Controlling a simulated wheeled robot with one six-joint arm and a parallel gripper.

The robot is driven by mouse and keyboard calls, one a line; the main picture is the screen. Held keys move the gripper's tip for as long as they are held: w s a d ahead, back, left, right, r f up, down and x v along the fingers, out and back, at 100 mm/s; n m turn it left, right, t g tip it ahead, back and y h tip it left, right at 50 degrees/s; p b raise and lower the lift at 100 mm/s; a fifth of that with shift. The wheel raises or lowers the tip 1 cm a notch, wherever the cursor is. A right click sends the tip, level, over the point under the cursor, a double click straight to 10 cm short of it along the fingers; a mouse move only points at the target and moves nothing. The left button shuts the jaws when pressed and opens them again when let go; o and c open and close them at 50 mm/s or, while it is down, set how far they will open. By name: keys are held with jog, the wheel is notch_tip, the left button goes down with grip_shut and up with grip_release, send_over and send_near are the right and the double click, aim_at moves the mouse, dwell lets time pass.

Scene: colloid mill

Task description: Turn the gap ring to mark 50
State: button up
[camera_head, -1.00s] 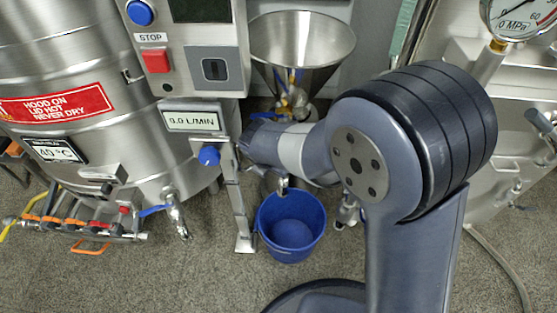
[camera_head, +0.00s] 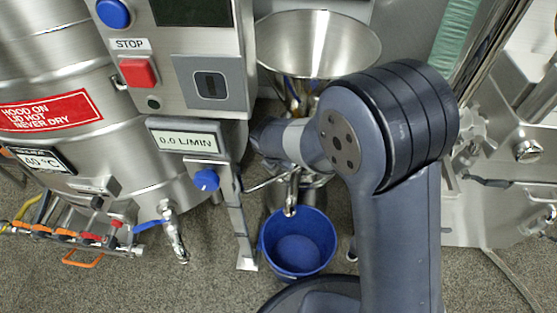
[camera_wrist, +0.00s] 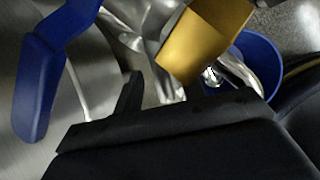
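I cannot make out the gap ring or its marks in either view. In the head view the steel hopper (camera_head: 318,42) of the mill stands behind my arm, and the part below it is mostly hidden by the arm. My gripper (camera_wrist: 130,95) shows in the wrist view as a black body with one short finger standing up. The second finger cannot be made out. A brass-coloured block (camera_wrist: 205,40) and a blue lever handle (camera_wrist: 45,75) lie beyond it, with shiny steel fittings between them. In the head view my gripper is hidden behind the arm.
A blue bucket (camera_head: 268,243) stands on the floor under a steel spout (camera_head: 291,195). The control box with a red STOP button (camera_head: 137,72) and flow display (camera_head: 187,140) is at the left. A steel tank (camera_head: 60,60) stands further left. Grey floor is open in front.

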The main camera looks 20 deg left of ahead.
grip_shut()
dwell(0.5)
jog(key=d+n+p, duration=0.1)
jog(key=d+p, duration=0.1)
jog(key=p, duration=0.1)
jog(key=d+n+y+p, duration=0.1)
jog(key=d+n+p, duration=0.1)
jog(key=p, duration=0.2)
jog(key=shift+d+p, duration=0.3)
